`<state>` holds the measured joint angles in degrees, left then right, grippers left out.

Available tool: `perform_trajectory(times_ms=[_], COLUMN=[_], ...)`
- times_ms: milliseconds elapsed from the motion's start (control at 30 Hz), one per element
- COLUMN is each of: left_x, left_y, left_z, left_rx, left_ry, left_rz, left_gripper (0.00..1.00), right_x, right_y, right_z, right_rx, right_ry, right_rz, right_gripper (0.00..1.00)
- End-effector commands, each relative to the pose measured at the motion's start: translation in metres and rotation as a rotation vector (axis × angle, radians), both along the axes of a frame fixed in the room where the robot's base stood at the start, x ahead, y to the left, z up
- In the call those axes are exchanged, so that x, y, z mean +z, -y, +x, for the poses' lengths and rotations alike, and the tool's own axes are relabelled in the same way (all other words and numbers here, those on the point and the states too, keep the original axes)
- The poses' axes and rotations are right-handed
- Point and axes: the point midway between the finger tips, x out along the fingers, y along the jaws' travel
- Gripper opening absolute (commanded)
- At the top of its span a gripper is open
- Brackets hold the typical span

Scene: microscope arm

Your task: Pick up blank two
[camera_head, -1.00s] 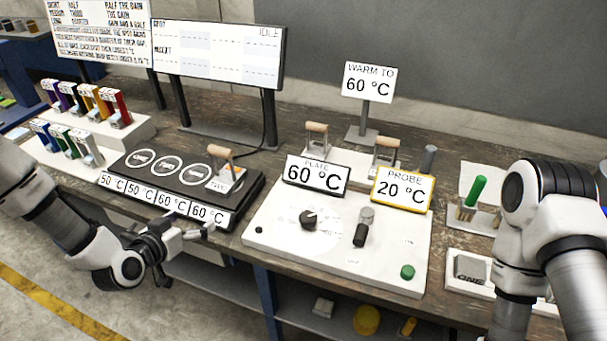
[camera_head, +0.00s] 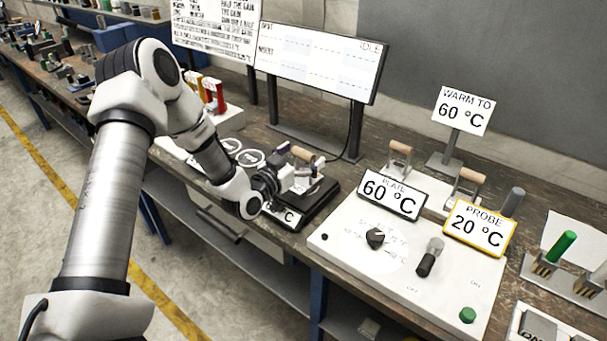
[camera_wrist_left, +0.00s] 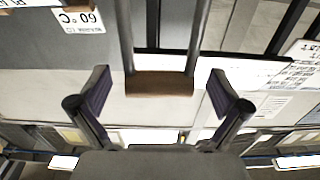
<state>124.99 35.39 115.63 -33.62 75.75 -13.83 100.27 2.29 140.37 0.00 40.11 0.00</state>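Two similar wooden-handled pieces (camera_head: 399,152) (camera_head: 468,181) stand behind the white control panel. No readable label shows which is blank two. My left gripper (camera_head: 293,164) is at the block's handled piece. In the left wrist view the wooden bar (camera_wrist_left: 159,84) lies between the two spread fingers (camera_wrist_left: 160,92), with a gap on each side. The left gripper is open and empty. My right gripper is out of view.
The white control panel (camera_head: 340,243) with knob and switches stands right of the block. A PLATE sign (camera_head: 391,193) and a PROBE sign (camera_head: 479,229) rise above it. The IDLE board (camera_head: 318,62) stands behind. Coloured pieces (camera_head: 214,93) stand at left, partly hidden by my arm.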

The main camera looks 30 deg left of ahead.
Motion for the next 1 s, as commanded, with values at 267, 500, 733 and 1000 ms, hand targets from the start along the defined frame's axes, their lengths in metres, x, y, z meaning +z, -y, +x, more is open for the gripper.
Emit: perform_trajectory(times_ms=[267, 500, 733, 1000], left_x=[0.002, 0.002, 0.015, 0.036], left_y=[0.0, 0.0, 0.0, 0.006], left_z=[0.0, 0.0, 0.0, -0.01], left_rx=[0.0, 0.0, 0.001, -0.001], left_ry=[0.004, 0.003, 0.005, 0.003], left_rz=[0.001, 0.001, 0.0, -0.003], left_gripper=[0.18, 0.18, 0.18, 0.18], right_x=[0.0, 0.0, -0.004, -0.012], right_y=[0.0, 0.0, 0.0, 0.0], right_z=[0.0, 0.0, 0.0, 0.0], right_rx=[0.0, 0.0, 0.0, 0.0], right_ry=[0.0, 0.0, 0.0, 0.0], right_rz=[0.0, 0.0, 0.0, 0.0], right_gripper=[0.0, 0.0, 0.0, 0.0])
